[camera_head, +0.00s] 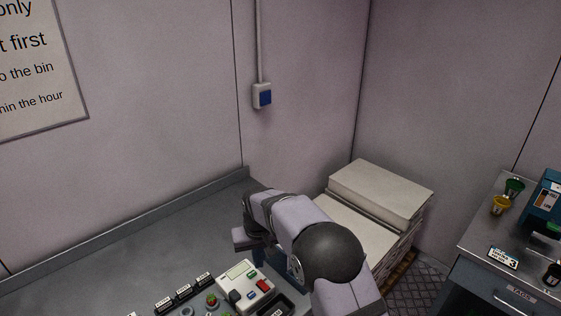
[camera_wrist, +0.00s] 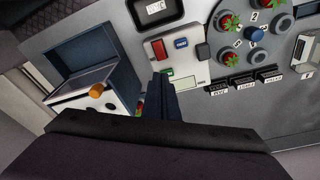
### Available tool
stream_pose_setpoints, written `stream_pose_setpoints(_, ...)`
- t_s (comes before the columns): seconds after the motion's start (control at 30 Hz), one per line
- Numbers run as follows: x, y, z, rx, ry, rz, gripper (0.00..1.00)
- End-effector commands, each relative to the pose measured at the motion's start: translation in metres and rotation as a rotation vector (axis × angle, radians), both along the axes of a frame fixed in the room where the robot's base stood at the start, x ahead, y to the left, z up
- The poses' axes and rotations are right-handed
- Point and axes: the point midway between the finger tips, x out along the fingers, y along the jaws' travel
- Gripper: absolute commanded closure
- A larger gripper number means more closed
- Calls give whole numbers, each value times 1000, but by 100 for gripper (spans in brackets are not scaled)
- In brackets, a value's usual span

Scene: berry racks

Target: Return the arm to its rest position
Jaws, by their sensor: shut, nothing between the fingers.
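My arm folds over the right end of the grey bench (camera_head: 100,268) in the head view, with its rounded dark joint nearest the camera. The fingertips of my gripper are not clear there, being hidden behind the arm. In the wrist view, the dark fingers of my gripper (camera_wrist: 160,92) are together, with nothing seen between them. They point toward a pale device (camera_wrist: 188,70) with a red and a blue button. I cannot tell whether they touch it. The device also shows in the head view (camera_head: 238,296), just left of my arm.
Strawberries (camera_wrist: 232,60) sit in round numbered holders beside black labelled blocks (camera_wrist: 245,83). A blue box (camera_wrist: 88,52) stands left in the wrist view. Stacked pale slabs (camera_head: 385,190) stand right of my arm, before a side bench (camera_head: 480,240) with cups. The bench's left is clear.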

Motion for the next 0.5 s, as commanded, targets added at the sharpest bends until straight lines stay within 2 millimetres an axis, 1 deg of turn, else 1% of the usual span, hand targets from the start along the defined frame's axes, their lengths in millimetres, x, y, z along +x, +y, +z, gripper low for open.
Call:
stream_pose_setpoints(0.07, -10, -4, -15, -11, 18, 39, 100)
stream_pose_setpoints(0.17, -42, -18, -45, -43, 88, 66, 100)
stream_pose_setpoints(0.2, -59, -26, -58, -58, 126, 76, 100)
stream_pose_setpoints(0.27, -86, -38, -72, -79, 178, 91, 100)
stream_pose_setpoints(0.3, -105, -46, -77, -91, 208, 99, 100)
stream_pose_setpoints(0.37, -131, -59, -81, -104, 246, 108, 100)
stream_pose_setpoints(0.4, -148, -70, -81, -112, 271, 108, 100)
stream_pose_setpoints(0.47, -173, -86, -79, -120, 303, 103, 100)
stream_pose_setpoints(0.5, -188, -97, -77, -124, 321, 95, 100)
